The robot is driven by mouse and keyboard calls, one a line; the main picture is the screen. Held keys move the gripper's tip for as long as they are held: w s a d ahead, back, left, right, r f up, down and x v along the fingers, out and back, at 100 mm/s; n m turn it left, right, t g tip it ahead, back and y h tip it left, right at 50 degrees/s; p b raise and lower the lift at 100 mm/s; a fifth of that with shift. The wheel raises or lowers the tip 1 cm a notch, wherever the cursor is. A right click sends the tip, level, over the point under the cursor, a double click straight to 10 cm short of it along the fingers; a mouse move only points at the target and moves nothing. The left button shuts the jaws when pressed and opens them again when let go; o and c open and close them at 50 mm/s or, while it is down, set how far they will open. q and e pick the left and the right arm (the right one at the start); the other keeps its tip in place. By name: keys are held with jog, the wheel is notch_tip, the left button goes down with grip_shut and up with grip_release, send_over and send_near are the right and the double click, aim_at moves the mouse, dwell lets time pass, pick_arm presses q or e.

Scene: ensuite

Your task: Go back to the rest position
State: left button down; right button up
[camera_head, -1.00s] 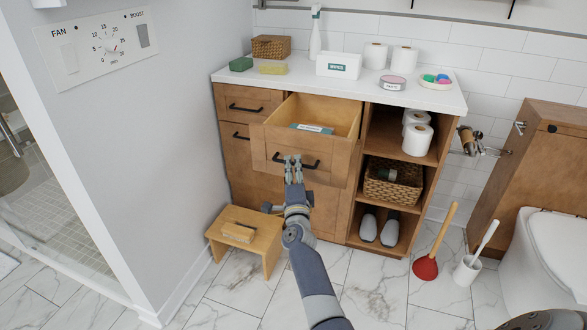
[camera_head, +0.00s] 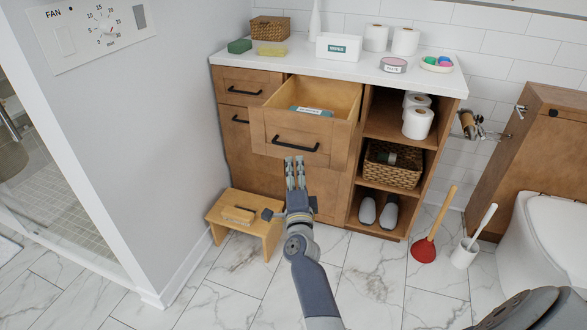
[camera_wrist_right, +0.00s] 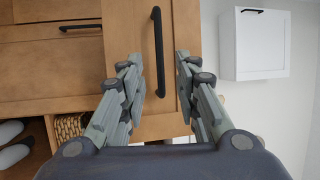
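My right gripper (camera_head: 294,161) is open and empty in front of the wooden cabinet, just below the black handle (camera_head: 297,144) of the pulled-out drawer (camera_head: 268,138). In the right wrist view the two fingers of the gripper (camera_wrist_right: 159,62) stand apart, with a black handle (camera_wrist_right: 158,50) between them in the picture and nothing held. The drawer stands open with a labelled pack (camera_head: 311,111) inside. My left gripper is not in view.
A wooden step stool (camera_head: 262,227) with a brush stands left of my right arm. A red plunger (camera_head: 424,250), a toilet brush (camera_head: 464,254) and a toilet (camera_head: 560,235) are at the right. Marble floor in front is clear. A grey wall (camera_head: 190,110) is at the left.

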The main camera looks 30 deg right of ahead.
jog(key=shift+a+f, duration=0.2)
jog(key=shift+a, duration=0.1)
